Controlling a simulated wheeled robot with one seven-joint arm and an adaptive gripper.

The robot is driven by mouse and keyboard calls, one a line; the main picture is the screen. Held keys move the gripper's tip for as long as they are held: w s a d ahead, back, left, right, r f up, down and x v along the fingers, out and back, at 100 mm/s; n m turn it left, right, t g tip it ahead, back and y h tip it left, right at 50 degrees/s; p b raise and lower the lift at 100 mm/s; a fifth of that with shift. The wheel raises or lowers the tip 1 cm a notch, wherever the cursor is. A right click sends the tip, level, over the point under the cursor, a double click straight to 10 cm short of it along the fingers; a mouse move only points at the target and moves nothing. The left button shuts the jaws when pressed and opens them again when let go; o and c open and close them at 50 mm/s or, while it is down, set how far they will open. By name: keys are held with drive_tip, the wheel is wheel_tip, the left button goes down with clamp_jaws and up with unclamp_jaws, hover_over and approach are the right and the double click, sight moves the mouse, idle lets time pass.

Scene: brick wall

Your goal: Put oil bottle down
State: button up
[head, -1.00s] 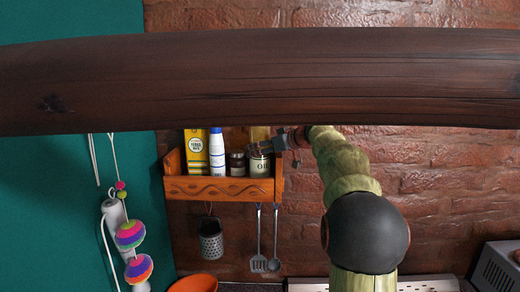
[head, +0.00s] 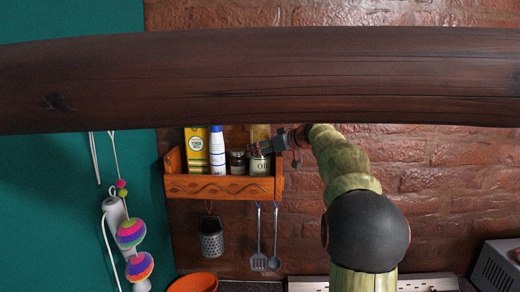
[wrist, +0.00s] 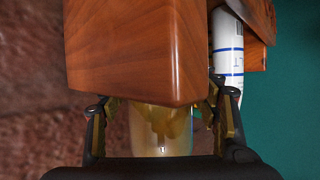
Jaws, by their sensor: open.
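The oil bottle (head: 259,163) stands upright at the right end of the wooden wall shelf (head: 222,187). Its pale label shows the letters "OI", and its clear, yellowish upper part rises above. In the wrist view, the yellowish bottle (wrist: 160,130) lies between the two fingers of my open gripper (wrist: 160,118). Gaps show on both sides of it. The shelf's wooden side panel (wrist: 150,50) hides the rest of the bottle.
A dark jar (head: 237,161), a white bottle with a blue cap (head: 217,155) and a yellow carton (head: 196,150) share the shelf. A grater (head: 210,238) and utensils (head: 259,245) hang below. A dark wooden beam (head: 300,80) crosses the head view.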

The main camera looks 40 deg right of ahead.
drive_tip(key=b+v, duration=0.3)
drive_tip(key=v, duration=0.9)
